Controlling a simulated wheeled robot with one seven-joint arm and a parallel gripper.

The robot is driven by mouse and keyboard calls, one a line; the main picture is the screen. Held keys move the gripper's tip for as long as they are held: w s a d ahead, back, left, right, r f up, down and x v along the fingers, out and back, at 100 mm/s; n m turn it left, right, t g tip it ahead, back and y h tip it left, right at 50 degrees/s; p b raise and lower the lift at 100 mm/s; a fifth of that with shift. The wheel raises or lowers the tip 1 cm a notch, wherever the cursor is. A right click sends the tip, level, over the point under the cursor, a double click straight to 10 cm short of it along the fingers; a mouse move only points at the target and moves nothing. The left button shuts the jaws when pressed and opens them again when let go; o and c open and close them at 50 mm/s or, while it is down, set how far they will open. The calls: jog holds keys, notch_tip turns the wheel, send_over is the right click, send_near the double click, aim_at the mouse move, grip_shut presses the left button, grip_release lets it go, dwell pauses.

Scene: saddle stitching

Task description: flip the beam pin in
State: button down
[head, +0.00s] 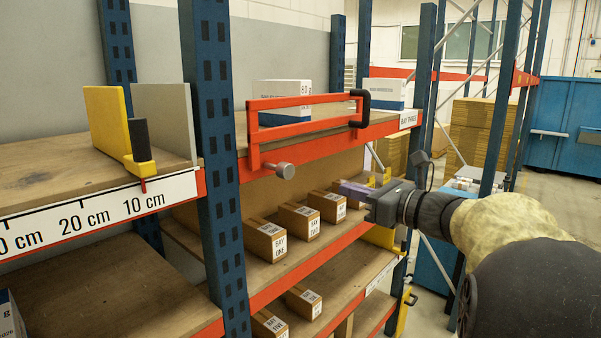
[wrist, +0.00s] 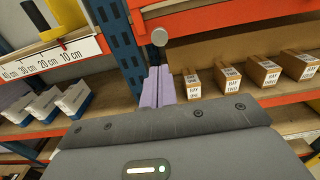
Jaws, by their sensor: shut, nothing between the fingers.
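The beam pin, a grey rod with a round head (head: 285,170), sticks out at the left end of the orange beam (head: 345,130), beside the blue upright. In the wrist view the pin's round head (wrist: 159,37) shows just beyond my fingertips. My gripper (head: 343,186) is right of the pin in the head view, in front of the lower shelf opening. Its lilac fingers (wrist: 159,72) are shut together with nothing between them. A gap shows between fingers and pin in the head view. The pin's inner end is hidden.
An orange swing bar (head: 305,101) with a black handle (head: 360,105) stands above the beam. Several brown boxes (head: 268,240) sit on the shelf below. A blue upright (head: 213,150) and a yellow stop (head: 110,120) are at left.

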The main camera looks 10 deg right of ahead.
aim_at(289, 172)
jog(key=shift+s+r, duration=0.1)
jog(key=p+x, duration=0.7)
jog(key=x, duration=0.6)
jog(key=shift+r, duration=0.1)
jog(key=shift+w+a, duration=0.3)
jog(key=shift+w, duration=0.15)
jog(key=shift+f, duration=0.2)
jog(key=shift+w+a, duration=0.15)
jog(key=shift+w, duration=0.05)
jog(key=shift+b+x, duration=0.6)
jog(key=shift+x, duration=0.6)
jog(key=shift+s+r, duration=0.1)
